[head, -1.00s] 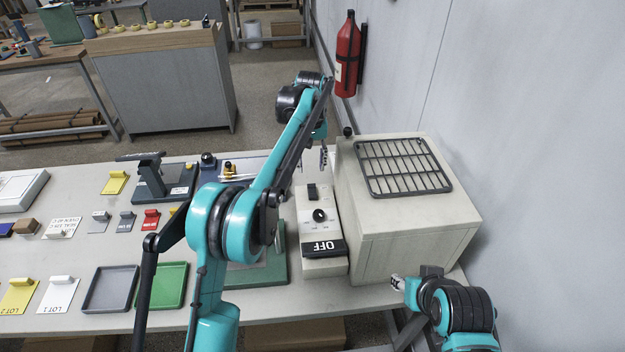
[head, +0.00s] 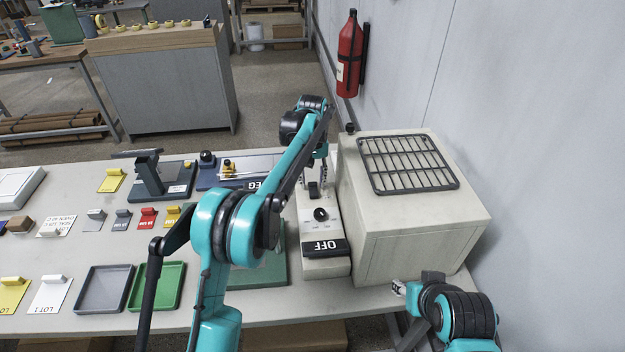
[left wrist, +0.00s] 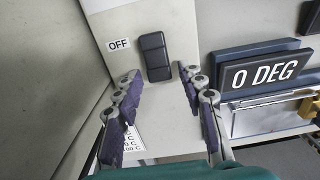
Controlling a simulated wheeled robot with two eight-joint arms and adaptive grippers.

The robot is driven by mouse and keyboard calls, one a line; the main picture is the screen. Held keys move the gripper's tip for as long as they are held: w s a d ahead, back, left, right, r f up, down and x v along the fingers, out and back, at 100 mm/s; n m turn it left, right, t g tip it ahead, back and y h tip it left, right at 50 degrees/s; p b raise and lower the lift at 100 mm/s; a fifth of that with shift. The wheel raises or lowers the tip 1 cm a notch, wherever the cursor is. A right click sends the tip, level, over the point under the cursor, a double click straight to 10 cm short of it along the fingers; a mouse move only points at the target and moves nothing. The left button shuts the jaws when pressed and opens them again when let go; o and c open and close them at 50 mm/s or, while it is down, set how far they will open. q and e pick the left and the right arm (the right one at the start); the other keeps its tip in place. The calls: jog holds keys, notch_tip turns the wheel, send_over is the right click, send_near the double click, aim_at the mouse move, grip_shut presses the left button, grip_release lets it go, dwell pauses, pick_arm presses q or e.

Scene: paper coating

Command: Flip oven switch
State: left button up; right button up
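The oven (head: 415,215) is a large pale box with a rack on top, at the right of the table. In the left wrist view the switch (left wrist: 155,56) sits beside an OFF label (left wrist: 119,44). My left gripper (left wrist: 165,95) is open and empty, its fingers apart just short of the switch. My right gripper (head: 398,287) is near the oven's front lower edge; its fingers are too small to read.
A 0 DEG sign (left wrist: 265,74) stands right of the control box in the left wrist view. Trays (head: 104,290), cards and fixtures cover the table (head: 60,175) at left. A red fire extinguisher (head: 348,55) hangs on the wall behind the oven.

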pick_arm(q)
grip_shut()
jog(key=shift+w+r+p, duration=0.1)
jog(key=shift+p, duration=0.4)
jog(key=g+p, duration=0.2)
jog(key=p, duration=0.1)
jog(key=shift+w, duration=0.3)
jog(key=shift+a+f+g+p, duration=0.1)
jog(key=shift+f+g+p, duration=0.15)
jog(key=shift+p, duration=0.35)
jog(key=shift+f+h, duration=0.1)
jog(key=shift+h, duration=0.2)
jog(key=shift+o, duration=1.8)
grip_release()
